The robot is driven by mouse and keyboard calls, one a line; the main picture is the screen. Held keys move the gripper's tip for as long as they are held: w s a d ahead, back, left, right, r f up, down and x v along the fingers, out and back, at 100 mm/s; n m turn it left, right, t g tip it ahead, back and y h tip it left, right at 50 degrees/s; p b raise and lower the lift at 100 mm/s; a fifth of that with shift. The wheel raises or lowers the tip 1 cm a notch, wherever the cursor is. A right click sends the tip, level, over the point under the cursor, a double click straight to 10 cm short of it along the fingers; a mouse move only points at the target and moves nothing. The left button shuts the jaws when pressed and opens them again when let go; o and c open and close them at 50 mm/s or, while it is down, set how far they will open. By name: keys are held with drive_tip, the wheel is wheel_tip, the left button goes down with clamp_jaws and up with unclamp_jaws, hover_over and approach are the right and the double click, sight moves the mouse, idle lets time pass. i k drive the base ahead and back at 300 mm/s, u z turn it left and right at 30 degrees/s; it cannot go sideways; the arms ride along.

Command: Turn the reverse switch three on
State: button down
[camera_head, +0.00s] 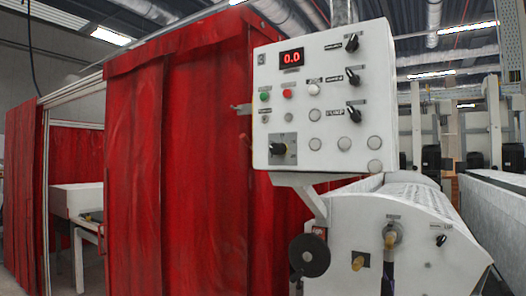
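A white control panel (310,170) faces me in the upper right of the head view. Three black rotary switches sit in a column on its right side: the top one (352,42), the middle one (353,77) and the lower one (354,113). A larger black knob (278,149) is at the lower left of the panel. Another small black switch (440,240) is on the machine body below. The labels are too small to tell which is reverse switch three, and I cannot tell its setting. My gripper is not in view.
The panel has a red display (291,57) reading 0.0, a green button (265,97), a red button (287,94) and several white ones. Below it is the white coater (400,270) with a black handwheel (309,256). Red curtains (200,150) fill the left.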

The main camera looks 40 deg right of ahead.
sight(354, 80)
drive_tip(key=z, duration=0.9)
drive_tip(key=k, duration=1.2)
drive_tip(key=z, duration=0.3)
drive_tip(key=i, duration=0.75)
drive_tip(key=z, duration=0.35)
drive_tip(key=k, duration=0.3)
drive_tip(key=u, duration=1.5)
drive_tip(key=i, duration=0.5)
drive_tip(key=z, duration=0.05)
